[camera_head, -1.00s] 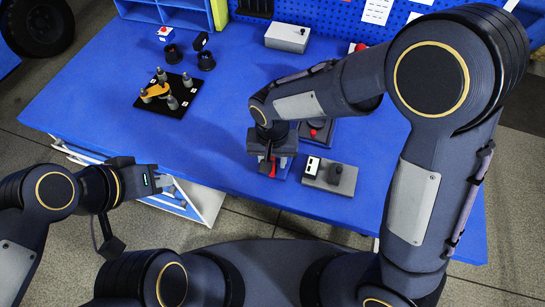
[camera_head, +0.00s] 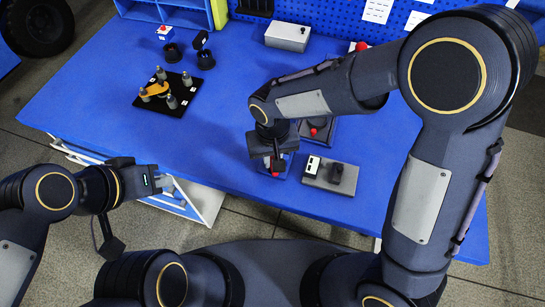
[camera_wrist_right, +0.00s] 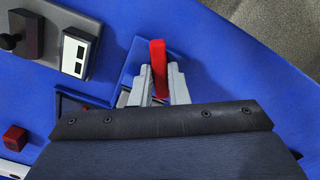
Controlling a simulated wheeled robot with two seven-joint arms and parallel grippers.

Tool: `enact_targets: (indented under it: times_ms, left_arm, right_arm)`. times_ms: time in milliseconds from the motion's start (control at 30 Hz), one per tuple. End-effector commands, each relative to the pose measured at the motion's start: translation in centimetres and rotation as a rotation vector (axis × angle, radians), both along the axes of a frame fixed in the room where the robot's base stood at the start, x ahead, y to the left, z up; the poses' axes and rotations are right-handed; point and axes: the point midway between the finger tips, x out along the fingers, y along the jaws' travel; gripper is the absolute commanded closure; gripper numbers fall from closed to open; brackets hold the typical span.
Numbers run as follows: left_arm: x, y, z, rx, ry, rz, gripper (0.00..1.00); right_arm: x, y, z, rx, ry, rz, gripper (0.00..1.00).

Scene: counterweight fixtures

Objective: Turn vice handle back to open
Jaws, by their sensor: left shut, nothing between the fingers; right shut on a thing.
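The vice handle is a red bar (camera_wrist_right: 158,62) standing up between the two grey fingers of my right gripper (camera_wrist_right: 159,82). The fingers are shut on it. In the head view, my right gripper (camera_head: 275,165) is over the vice near the table's front edge, and only bits of red show below it. My own wrist hides most of the vice, so I cannot tell how far its jaws are apart. My left gripper (camera_head: 165,186) is shut and empty, off the table's front-left edge.
A grey fixture with a dark knob and white label (camera_head: 330,176) stands just right of the vice. Behind is a dark fixture with a red button (camera_head: 314,131). A black board with pegs (camera_head: 168,92) lies at the left. The blue table (camera_head: 215,130) is clear between.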

Motion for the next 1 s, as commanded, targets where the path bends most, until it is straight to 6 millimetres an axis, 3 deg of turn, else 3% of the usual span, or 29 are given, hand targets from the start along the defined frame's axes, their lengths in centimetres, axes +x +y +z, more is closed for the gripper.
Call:
enact_targets:
  times_ms: [600, 1000]
  left_arm:
    - [0.00, -0.01, -0.81, 0.000, 0.000, 0.000, 1.00]
    - [-0.01, 0.00, -0.83, 0.000, 0.000, 0.000, 1.00]
  right_arm:
    - [0.06, 0.01, 0.05, 0.002, -0.002, 0.580, 1.00]
    - [0.07, 0.01, 0.09, 0.000, -0.001, 0.845, 1.00]
